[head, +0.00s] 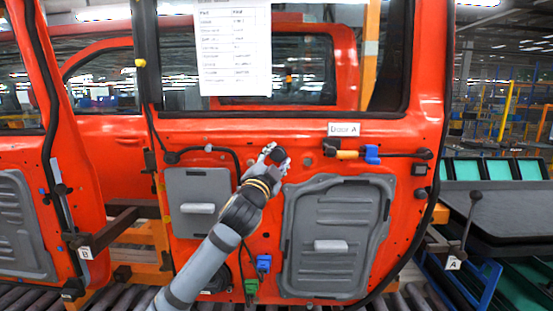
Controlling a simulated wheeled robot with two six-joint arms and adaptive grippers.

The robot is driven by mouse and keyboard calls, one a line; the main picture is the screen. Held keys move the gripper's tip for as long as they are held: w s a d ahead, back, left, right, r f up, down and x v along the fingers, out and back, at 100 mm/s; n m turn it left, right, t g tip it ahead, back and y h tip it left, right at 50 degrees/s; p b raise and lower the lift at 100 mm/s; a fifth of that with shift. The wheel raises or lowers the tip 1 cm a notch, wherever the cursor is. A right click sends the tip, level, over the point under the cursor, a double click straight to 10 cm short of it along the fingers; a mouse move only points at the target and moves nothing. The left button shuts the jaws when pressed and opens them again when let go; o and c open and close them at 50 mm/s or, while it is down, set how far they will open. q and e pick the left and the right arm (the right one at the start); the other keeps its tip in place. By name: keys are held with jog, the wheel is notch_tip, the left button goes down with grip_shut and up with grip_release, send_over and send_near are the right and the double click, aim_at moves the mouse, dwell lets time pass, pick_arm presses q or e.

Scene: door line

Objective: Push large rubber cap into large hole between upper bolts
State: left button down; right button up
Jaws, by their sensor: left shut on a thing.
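My left gripper (272,156) is at the upper middle of the orange-red door marked Door A (345,128). It is shut on a dark rubber cap (281,155), which shows as a small black round piece at the fingertips. The cap is close to the door panel; I cannot tell whether it touches it. The large hole is not clearly visible and may be hidden behind the gripper and cap. The upper bolts are too small to make out surely. My right gripper is not in view.
A paper list (234,45) hangs over the window. Grey panels (338,235) (199,203) sit on the door below. Blue and orange connectors (371,154) are to the right, with blue and green plugs (263,263) lower down. Another orange door stands at the left.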

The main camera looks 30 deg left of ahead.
pick_arm(q)
jog(key=shift+w+a+r+p, duration=0.15)
jog(key=shift+w+a+p, duration=0.15)
jog(key=shift+w, duration=0.15)
dwell(0.4)
jog(key=shift+r+p, duration=0.5)
jog(key=shift+r, duration=0.25)
dwell(1.6)
jog(key=shift+s, duration=0.1)
dwell(0.5)
jog(key=c, duration=1.1)
grip_release()
jog(key=shift+a, duration=0.1)
jog(key=o, duration=0.4)
jog(key=shift+w+a+f, duration=0.4)
jog(key=shift+w, duration=0.05)
jog(key=shift+o, duration=0.2)
jog(key=shift+w+f, duration=0.15)
jog(key=shift+w, duration=0.05)
jog(key=shift+d+f, duration=0.1)
jog(key=shift+d, duration=0.05)
jog(key=shift+f, duration=0.2)
jog(key=shift+s, duration=0.2)
